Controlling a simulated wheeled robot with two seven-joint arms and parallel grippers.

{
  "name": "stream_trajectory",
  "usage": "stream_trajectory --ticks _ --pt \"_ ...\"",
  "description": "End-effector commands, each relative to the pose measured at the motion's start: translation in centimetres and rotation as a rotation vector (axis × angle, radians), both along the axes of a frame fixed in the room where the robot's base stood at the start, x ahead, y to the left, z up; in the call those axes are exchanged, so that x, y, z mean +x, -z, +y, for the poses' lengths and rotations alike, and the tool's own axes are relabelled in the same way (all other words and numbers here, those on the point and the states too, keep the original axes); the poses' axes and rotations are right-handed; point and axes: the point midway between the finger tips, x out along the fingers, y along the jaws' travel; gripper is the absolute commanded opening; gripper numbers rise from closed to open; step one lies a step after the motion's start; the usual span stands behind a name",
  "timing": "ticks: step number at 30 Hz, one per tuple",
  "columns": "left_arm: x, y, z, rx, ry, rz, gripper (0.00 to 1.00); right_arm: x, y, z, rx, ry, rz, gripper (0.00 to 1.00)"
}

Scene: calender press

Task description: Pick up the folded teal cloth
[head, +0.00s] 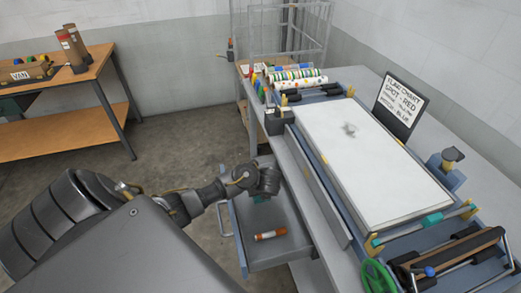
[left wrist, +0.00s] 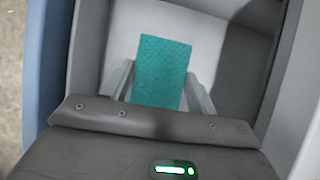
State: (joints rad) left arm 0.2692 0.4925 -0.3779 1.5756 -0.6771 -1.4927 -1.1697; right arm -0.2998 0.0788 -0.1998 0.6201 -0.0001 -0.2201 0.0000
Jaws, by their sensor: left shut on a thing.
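The folded teal cloth (left wrist: 160,68) is between the two fingers of my left gripper (left wrist: 160,92) in the left wrist view, with the drawer interior around it. My left gripper is shut on the cloth. I cannot tell whether the cloth still touches the drawer floor. My right gripper is not in view.
An orange-and-white tube (head: 270,234) lies in the drawer near the front. The press table (head: 345,235) with a white sheet (head: 365,160) stands right of the drawer. A wooden bench (head: 75,125) is at the far left. Floor between them is clear.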

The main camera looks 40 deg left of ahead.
Motion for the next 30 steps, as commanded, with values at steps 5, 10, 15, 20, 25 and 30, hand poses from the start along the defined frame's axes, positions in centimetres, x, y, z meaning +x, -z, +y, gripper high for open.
stream_trajectory --ticks 5,10,15,20,25,30 --pt "0.0 -5.6 -0.2 -0.007 -0.002 -0.003 0.36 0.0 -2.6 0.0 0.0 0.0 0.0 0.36" --pt "0.0 -8.9 -0.1 -0.004 -0.002 -0.001 0.36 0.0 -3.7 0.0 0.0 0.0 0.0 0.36" --pt "0.0 -10.7 -0.1 -0.002 0.0 -0.001 0.36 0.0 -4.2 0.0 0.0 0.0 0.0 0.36" --pt "0.0 -11.2 -0.1 -0.002 0.0 -0.001 0.36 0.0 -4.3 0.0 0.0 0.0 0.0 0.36" --pt "0.0 -11.2 -0.1 -0.001 0.0 0.001 0.36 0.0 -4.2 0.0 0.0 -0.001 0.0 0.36" --pt "0.0 -11.2 -0.1 -0.001 0.0 0.001 0.44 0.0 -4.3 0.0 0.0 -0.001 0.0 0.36"
